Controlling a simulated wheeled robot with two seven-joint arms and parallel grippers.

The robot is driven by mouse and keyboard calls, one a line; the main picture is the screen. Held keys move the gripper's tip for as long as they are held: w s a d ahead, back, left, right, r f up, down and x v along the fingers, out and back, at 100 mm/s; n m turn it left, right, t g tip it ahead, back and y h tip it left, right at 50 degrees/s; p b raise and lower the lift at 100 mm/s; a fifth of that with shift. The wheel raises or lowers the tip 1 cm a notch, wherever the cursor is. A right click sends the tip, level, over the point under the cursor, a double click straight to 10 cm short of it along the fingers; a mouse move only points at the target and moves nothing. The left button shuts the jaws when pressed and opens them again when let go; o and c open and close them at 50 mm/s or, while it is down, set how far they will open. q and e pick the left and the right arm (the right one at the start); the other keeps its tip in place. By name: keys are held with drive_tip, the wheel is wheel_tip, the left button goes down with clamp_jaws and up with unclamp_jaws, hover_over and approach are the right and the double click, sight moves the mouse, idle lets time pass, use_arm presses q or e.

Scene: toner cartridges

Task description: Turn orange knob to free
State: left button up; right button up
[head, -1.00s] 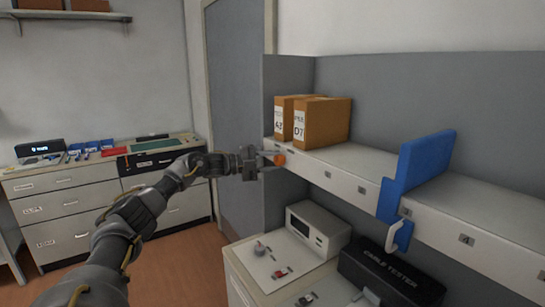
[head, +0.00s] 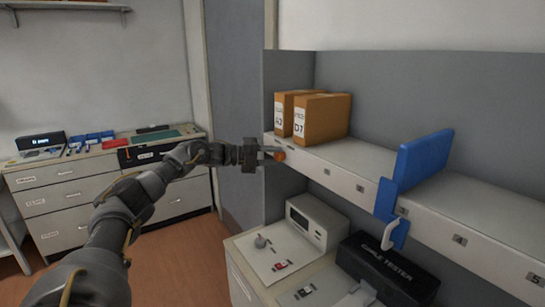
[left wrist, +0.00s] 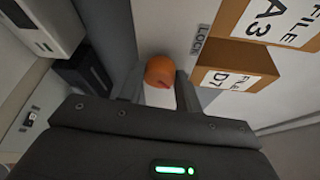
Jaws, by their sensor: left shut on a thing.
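The orange knob (head: 280,156) sits on the front face of the shelf near its left end. In the left wrist view the knob (left wrist: 160,71) shows a small darker red mark, and the word LOCK is printed on the shelf face beside it. My left gripper (head: 274,154) reaches the knob from the left, and its fingers are shut on it. In the left wrist view the fingers (left wrist: 160,90) stand on either side of the knob. The knob's base is partly hidden by the fingers. My right gripper is not in view.
Two brown file boxes (head: 326,119) stand on the shelf (head: 365,163) just beyond the knob. A blue divider (head: 418,167) with a white handle is farther right. Below are a white instrument (head: 320,221) and a black cable tester (head: 390,271). The space left of the shelf is clear.

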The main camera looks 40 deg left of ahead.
use_arm(q)
drive_tip(key=o, duration=1)
drive_tip(key=shift+s+a+f+b, duration=0.1)
drive_tip(key=shift+s+a+b, duration=0.1)
drive_tip(key=shift+s+b, duration=0.1)
drive_tip(key=b+v, duration=0.3)
drive_tip(key=v, duration=0.7)
drive_tip(key=shift+b, duration=0.35)
drive_tip(key=shift+w, duration=0.1)
